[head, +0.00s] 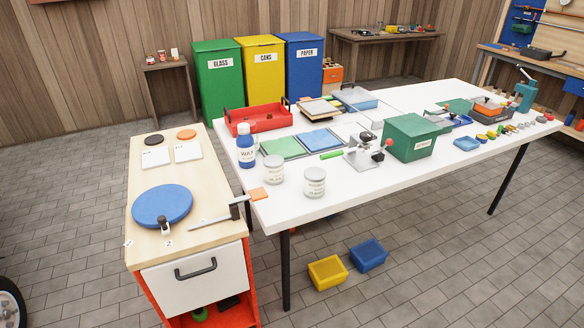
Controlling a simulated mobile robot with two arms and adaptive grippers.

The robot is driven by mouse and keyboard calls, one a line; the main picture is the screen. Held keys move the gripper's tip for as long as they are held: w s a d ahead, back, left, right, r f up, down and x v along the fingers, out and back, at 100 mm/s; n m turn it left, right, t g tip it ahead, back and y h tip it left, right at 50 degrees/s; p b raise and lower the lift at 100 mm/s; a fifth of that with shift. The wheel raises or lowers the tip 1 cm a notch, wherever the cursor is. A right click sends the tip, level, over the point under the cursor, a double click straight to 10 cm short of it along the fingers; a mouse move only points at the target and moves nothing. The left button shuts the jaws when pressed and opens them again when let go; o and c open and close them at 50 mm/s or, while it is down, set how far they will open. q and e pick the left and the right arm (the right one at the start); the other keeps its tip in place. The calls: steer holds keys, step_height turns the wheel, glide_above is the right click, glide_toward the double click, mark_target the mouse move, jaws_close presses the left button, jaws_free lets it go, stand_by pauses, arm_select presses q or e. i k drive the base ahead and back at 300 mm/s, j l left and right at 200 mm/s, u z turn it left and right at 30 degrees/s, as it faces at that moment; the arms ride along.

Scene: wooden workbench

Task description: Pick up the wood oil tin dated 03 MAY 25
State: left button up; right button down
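Two pale grey tins stand upright near the left end of the white table (470,178). One tin (273,170) is further back and left, and the other tin (314,183) is closer to the front edge. Both have pale labels with print too small to read, so I cannot tell which carries the date 03 MAY 25 or whether either is wood oil. The tins stand apart from each other. Neither of my grippers shows in the head view.
A blue bottle (246,152) stands behind the tins. A metal device (362,155) and a green box (410,138) are to their right. A wooden-topped cabinet (185,190) with a blue disc (162,205) adjoins on the left. Yellow (327,273) and blue (368,256) bins lie on the floor.

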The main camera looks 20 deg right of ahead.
mark_target(315, 178)
steer(key=i+l+u, duration=0.15)
steer(key=l+u, duration=0.15)
steer(key=l, duration=0.6)
steer(key=i+l+u, duration=0.1)
steer(key=l+u, duration=0.25)
steer(key=l, duration=0.6)
